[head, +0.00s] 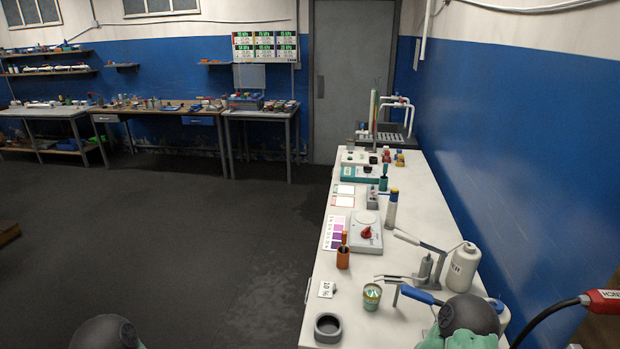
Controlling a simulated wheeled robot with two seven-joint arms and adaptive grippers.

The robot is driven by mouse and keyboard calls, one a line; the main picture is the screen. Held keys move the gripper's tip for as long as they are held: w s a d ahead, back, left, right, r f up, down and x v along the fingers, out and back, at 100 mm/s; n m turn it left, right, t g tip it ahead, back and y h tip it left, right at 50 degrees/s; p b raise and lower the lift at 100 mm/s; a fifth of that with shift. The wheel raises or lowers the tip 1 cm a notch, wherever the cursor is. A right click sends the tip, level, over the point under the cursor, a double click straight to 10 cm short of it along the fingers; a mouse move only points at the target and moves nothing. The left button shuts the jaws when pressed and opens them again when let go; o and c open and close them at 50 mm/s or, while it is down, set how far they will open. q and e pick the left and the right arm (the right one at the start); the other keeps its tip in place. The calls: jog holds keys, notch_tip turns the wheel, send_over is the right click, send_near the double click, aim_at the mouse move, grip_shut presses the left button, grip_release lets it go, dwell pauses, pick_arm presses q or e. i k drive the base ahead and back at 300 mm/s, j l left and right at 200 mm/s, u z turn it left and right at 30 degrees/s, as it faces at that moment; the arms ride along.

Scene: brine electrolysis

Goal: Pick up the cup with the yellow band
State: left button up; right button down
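A small cup (372,297) with a yellowish band near its rim and a green and pale body stands upright at the near part of the white bench. Small pale, greenish shapes show inside its mouth. Nothing holds it. Dark rounded parts of my own arms with teal patches show at the bottom edge, at lower left and lower right. No gripper fingers are visible in the head view, so whether the grippers are open or shut is hidden.
The white bench (408,208) runs along the blue wall. Near the cup are a dark grey ring-shaped holder (328,328), a small white card (326,289), an orange holder (343,258), a blue-handled tool (421,296) and a white bottle (463,268). Open floor lies left.

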aim_at(372, 293)
jog(key=i+j+z, duration=0.15)
jog(key=j+z, duration=0.15)
jog(key=z, duration=0.15)
jog(key=i+j+z, duration=0.1)
jog(key=j+z, duration=0.2)
jog(key=z, duration=0.2)
